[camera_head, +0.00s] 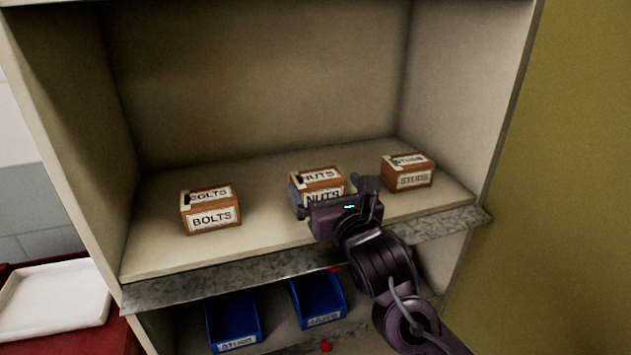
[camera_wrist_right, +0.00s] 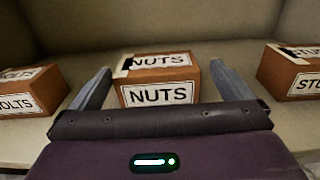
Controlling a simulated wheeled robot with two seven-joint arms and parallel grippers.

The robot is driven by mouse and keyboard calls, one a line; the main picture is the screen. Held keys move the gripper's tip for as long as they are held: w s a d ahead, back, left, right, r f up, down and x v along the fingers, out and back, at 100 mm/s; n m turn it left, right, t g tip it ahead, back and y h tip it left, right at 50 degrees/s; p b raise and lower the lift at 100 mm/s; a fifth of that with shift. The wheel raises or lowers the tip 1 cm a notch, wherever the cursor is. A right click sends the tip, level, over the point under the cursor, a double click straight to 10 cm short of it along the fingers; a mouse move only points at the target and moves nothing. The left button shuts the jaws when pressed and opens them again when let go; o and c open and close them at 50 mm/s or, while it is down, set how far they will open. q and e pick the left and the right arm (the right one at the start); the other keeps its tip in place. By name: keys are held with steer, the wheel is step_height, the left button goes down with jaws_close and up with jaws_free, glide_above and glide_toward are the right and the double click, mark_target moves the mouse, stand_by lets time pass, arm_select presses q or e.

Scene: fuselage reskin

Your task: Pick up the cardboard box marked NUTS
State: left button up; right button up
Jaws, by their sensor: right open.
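The cardboard box marked NUTS (camera_head: 318,178) stands upright on the shelf, between two other boxes. It is brown with white labels on its top and front. My right gripper (camera_head: 333,190) is in front of it and hides part of its lower front. In the right wrist view the NUTS box (camera_wrist_right: 158,80) sits between the two spread fingers of my right gripper (camera_wrist_right: 158,84). The fingers are open, one on each side of the box, and I cannot tell whether either touches it. My left gripper is not in view.
A BOLTS box (camera_head: 211,210) stands to the left and a STUDS box (camera_head: 408,171) to the right on the same shelf (camera_head: 150,250). Blue bins (camera_head: 234,320) sit on the shelf below. Cabinet walls close both sides. A white tray (camera_head: 55,297) lies at lower left.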

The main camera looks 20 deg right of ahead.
mark_target(316, 174)
steer(key=shift+w+a+r+p, duration=0.1)
steer(key=shift+w+r+p, duration=0.05)
steer(key=shift+w+p, duration=0.3)
steer(key=shift+w+a+r+p, duration=0.1)
steer(key=shift+w+p, duration=0.2)
steer(key=shift+w, duration=0.25)
steer(key=w, duration=0.2)
steer(key=shift+w+a+f+p, duration=0.1)
steer(key=shift+w+f+p, duration=0.2)
steer(key=shift+p, duration=0.1)
steer(key=shift+w, duration=0.3)
steer(key=shift+f, duration=0.1)
steer(key=c, duration=1)
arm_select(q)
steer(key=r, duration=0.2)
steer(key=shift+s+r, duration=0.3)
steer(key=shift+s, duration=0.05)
arm_select(e)
steer(key=shift+c, duration=0.6)
steer(key=shift+r, duration=0.2)
